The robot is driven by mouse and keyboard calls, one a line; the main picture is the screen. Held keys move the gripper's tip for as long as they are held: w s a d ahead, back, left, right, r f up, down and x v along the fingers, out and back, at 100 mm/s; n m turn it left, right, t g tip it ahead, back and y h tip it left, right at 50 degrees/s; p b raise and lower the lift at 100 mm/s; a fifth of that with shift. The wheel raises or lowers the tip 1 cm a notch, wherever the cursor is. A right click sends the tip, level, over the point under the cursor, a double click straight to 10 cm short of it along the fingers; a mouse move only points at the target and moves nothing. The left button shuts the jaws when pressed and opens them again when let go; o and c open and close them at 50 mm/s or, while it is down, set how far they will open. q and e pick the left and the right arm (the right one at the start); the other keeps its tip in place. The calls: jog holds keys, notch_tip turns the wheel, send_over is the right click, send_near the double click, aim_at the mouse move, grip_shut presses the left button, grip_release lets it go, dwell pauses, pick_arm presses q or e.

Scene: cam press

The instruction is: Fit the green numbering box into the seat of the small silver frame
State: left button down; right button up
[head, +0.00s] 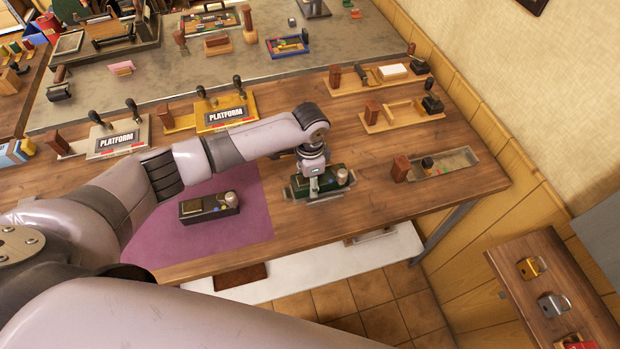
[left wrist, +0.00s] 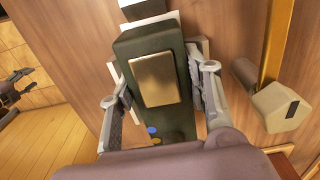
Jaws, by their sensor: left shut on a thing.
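My left gripper (head: 316,180) is shut on the green numbering box (head: 327,184), with one finger on each long side. In the left wrist view the box (left wrist: 150,65) shows a brass plate on top, between the fingers of the left gripper (left wrist: 160,98). Pale metal of the small silver frame (head: 288,193) shows around and below the box. Its edge also shows beside the box in the left wrist view (left wrist: 113,74). Whether the box rests fully in the seat is hidden. My right gripper (left wrist: 18,82) appears empty, fingers apart, far left in the wrist view.
A black box (head: 208,208) with small parts lies on the purple mat (head: 255,222) to the left. The tabletop (head: 377,207) between is clear.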

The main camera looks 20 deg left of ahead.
pick_arm(q)
jog(key=shift+f, duration=0.4)
jog(key=c, duration=0.9)
grip_release()
jog(key=shift+c, duration=0.2)
jog(key=shift+o, duration=0.9)
jog(key=shift+s, duration=0.1)
notch_tip(320, 180, up, 12)
jog(key=shift+r, duration=0.1)
